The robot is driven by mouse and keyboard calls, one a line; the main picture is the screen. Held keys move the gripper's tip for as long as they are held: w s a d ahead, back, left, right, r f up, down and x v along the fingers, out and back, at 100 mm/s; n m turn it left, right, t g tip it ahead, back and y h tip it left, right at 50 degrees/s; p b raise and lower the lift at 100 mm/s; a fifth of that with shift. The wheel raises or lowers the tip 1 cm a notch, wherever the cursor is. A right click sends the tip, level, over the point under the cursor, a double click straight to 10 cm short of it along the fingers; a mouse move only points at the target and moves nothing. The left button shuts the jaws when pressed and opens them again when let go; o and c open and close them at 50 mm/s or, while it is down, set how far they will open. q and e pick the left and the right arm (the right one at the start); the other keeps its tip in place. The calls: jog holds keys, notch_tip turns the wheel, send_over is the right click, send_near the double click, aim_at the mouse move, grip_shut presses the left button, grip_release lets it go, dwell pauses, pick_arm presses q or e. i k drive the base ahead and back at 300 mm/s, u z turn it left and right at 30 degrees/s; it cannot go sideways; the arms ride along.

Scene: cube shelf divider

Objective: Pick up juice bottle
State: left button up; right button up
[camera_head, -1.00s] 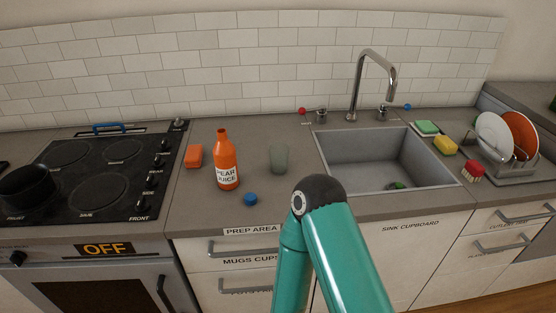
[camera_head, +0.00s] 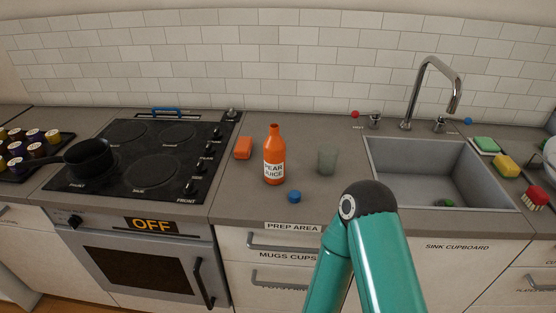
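The juice bottle (camera_head: 274,156) is orange with a white label reading "PEAR JUICE". It stands upright on the grey counter between the stove and the sink, and its neck looks open. A blue cap (camera_head: 294,197) lies on the counter in front of it. One of my arms, teal with a dark joint, rises in front of the counter, right of the bottle and apart from it. Neither gripper shows in the view.
A clear glass (camera_head: 327,161) stands right of the bottle, and an orange block (camera_head: 243,148) lies to its left. The stove (camera_head: 150,170) with a black pan (camera_head: 89,157) is at left. The sink (camera_head: 430,165) and its faucet (camera_head: 432,88) are at right.

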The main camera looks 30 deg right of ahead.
aim_at(273, 147)
jog(key=u, duration=1.05)
jog(key=k, duration=1.2)
jog(key=z, duration=1)
jog(key=i, duration=1)
jog(key=u, duration=0.05)
